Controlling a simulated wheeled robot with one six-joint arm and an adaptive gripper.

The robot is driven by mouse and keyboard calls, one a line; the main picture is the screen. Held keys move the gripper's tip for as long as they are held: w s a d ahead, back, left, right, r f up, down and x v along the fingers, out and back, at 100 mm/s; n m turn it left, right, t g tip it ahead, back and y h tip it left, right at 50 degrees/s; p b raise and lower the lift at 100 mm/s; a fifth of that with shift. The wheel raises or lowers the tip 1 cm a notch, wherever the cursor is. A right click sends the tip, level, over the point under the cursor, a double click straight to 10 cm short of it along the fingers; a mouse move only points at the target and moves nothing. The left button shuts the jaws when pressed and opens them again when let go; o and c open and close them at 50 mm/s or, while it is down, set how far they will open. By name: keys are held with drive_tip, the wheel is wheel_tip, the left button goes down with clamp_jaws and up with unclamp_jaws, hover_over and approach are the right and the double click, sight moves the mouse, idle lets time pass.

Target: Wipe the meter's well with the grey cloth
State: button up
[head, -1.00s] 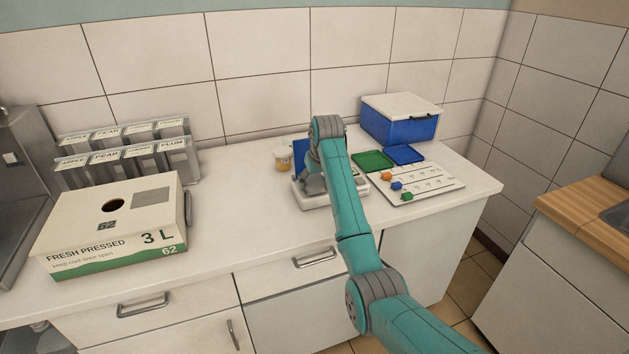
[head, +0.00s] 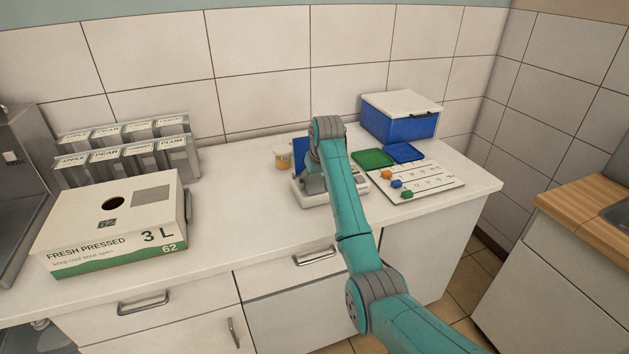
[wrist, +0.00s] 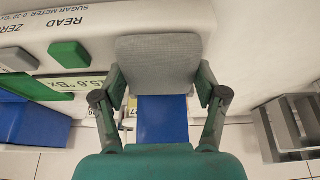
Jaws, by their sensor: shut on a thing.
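The white sugar meter (head: 310,197) stands on the counter, mostly under my arm in the head view. In the wrist view its white top (wrist: 105,28) carries the words READ and ZERO and a partly covered display (wrist: 80,88). My gripper (wrist: 161,86) has a finger at each side of the grey cloth (wrist: 158,60) and is shut on it. The cloth lies over or just above the meter's top; I cannot tell whether it touches. The well is not visible. The head view hides the cloth and fingers behind my arm.
A blue panel (head: 299,151) stands behind the meter, beside a small orange-labelled cup (head: 282,160). A juice carton (head: 110,225) stands left; the counter between is clear.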

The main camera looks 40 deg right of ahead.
sight(315, 181)
drive_tip(key=shift+s+a, duration=0.15)
drive_tip(key=shift+s, duration=0.45)
drive_tip(key=shift+w, duration=0.7)
drive_tip(key=shift+s, duration=0.7)
drive_tip(key=shift+w, duration=0.6)
drive_tip(key=shift+r, duration=0.1)
drive_tip(key=shift+r, duration=3.9)
